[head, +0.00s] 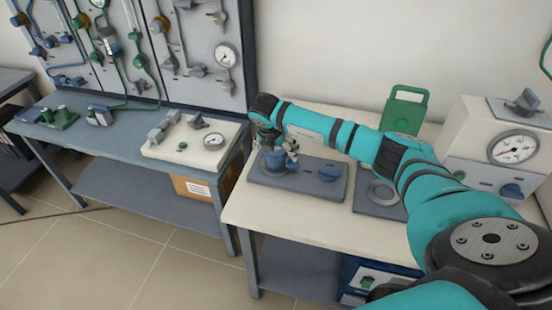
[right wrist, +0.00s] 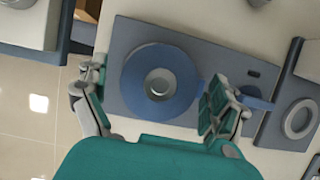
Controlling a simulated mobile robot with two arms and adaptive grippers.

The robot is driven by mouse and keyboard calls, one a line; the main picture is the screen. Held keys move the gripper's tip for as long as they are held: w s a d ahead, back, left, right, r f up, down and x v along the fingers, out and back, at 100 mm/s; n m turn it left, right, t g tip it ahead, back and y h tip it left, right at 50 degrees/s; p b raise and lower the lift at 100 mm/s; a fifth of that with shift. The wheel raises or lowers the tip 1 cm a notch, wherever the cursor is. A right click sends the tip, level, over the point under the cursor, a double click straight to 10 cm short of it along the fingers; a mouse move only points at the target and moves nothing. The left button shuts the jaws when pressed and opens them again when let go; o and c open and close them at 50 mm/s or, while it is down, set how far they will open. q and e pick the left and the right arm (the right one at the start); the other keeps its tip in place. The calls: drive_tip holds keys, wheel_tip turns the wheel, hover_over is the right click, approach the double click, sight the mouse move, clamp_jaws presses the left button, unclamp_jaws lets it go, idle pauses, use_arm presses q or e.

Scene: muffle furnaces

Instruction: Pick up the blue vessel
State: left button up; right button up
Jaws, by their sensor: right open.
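The blue vessel (head: 275,161) sits on a dark grey base plate (head: 308,181) at the left end of the cream-topped table. In the right wrist view it is a round blue form (right wrist: 187,76) seen from above, with a pale grey centre. My right gripper (head: 277,147) is over it in the head view and partly covers it. In the right wrist view my right gripper (right wrist: 155,84) is open, with one finger on each side of the vessel. I cannot tell whether the fingers touch it. My left gripper is not in view.
A second plate with a grey ring (head: 381,192) lies to the right. A green-handled object (head: 404,112) and a gauge box (head: 500,148) stand behind. A panel bench (head: 110,135) is to the left.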

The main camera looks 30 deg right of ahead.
drive_tip(key=c, duration=1.7)
drive_tip(key=shift+o, duration=0.2)
drive_tip(key=shift+r, duration=0.1)
drive_tip(key=shift+w+r, duration=0.1)
drive_tip(key=shift+r, duration=0.05)
